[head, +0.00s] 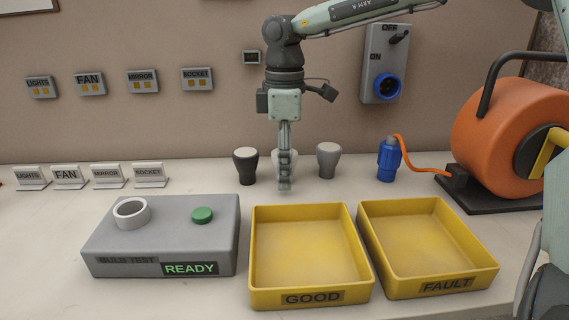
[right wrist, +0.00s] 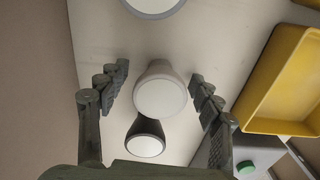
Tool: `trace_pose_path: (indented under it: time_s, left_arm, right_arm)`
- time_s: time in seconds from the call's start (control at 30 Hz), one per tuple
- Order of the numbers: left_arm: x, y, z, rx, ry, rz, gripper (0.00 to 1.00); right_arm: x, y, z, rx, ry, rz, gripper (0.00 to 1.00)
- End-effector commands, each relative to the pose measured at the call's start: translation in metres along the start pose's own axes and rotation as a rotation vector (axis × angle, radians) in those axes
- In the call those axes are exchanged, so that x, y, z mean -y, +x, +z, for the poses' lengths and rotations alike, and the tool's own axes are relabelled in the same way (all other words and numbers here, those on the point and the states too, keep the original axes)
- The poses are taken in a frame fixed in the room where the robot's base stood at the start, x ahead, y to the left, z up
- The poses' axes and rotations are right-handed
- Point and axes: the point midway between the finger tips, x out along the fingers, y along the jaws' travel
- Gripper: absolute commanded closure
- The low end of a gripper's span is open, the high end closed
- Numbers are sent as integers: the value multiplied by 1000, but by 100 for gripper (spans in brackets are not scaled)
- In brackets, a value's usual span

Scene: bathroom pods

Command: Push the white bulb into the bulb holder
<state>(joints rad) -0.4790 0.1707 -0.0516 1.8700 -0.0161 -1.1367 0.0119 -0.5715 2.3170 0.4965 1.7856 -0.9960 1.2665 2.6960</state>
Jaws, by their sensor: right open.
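The white bulb (head: 275,158) stands on the counter between a dark bulb (head: 245,165) and a grey bulb (head: 328,160). My right gripper (head: 285,186) points down in front of it and hides most of it in the head view. In the right wrist view the white bulb (right wrist: 160,95) is between the spread fingers of the right gripper (right wrist: 160,88), with a gap on both sides. The bulb holder (head: 131,213) is an empty white ring on top of the grey bulb test box. My left gripper is out of view.
The test box (head: 105,245) has a green button (head: 203,215) and a READY display. Yellow trays marked GOOD (head: 311,298) and FAULT (head: 447,285) lie in front. A blue plug (head: 389,160) and orange cable reel (head: 505,140) stand at right.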

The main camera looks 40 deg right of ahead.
Motion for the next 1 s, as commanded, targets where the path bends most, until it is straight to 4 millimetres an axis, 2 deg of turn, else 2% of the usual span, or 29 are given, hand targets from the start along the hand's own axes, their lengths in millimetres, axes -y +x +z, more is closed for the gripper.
trace_pose_path:
  time_s: [0.07, 0.43, 0.77, 0.87, 1.0]
  left_arm:
    - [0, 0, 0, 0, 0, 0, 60]
    - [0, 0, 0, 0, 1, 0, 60]
    - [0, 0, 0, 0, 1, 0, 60]
    - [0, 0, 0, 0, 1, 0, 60]
    - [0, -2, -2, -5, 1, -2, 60]
  right_arm:
    - [0, 0, 0, 0, 0, 0, 42]
    - [0, 0, 0, 0, 0, 0, 88]
    - [0, -4, 0, -1, 0, 2, 90]
    - [-1, -11, 0, -1, 0, 4, 91]
    - [-1, -30, 0, -2, 1, 6, 91]
